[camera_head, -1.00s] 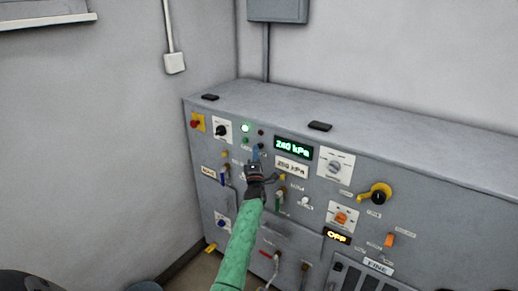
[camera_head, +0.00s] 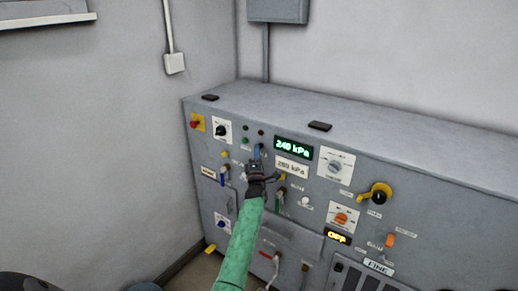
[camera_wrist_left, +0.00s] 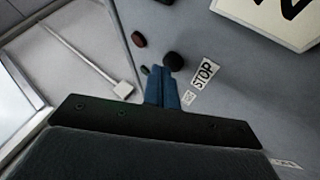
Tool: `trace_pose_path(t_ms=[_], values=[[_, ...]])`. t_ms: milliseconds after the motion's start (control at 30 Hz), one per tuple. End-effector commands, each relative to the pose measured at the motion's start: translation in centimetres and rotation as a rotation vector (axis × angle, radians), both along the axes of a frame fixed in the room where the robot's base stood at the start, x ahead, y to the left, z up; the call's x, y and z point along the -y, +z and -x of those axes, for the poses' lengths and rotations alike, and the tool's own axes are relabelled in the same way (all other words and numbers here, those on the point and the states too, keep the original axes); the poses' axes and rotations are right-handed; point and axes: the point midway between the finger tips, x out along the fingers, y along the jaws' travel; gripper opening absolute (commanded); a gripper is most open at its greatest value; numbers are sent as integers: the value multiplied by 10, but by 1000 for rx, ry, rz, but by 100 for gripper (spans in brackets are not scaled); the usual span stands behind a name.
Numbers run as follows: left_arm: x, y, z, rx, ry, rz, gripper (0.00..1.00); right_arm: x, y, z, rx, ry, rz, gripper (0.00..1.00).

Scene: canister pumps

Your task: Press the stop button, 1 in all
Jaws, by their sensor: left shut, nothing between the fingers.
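The stop button, a dark round knob (camera_wrist_left: 173,61), sits beside a white STOP label (camera_wrist_left: 204,72) in the left wrist view. In the head view it is largely hidden by my left gripper (camera_head: 257,150). My left gripper is shut and empty, its blue fingers pointing at the panel. In the wrist view the fingertips (camera_wrist_left: 160,70) are at the knob's edge; I cannot tell whether they touch it. Two dark lamps, one on the left (camera_head: 245,128) and one on the right (camera_head: 261,132), sit above. My right gripper is not in view.
The grey panel also holds a green 240 kPa display (camera_head: 293,147), a red knob on a yellow plate (camera_head: 197,123), a black rotary switch (camera_head: 222,131), a yellow-handled knob (camera_head: 378,196) and an amber OFF display (camera_head: 338,237). Levers and valves surround my arm.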

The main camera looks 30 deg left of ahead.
Motion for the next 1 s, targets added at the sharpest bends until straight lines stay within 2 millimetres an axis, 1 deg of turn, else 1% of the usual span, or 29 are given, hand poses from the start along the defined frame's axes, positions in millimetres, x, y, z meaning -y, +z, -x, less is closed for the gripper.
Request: trace_pose_path(t_ms=[567,1000], values=[[0,0,-2,0,0,0,0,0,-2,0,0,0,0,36],[-1,0,15,0,0,0,0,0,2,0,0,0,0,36]])
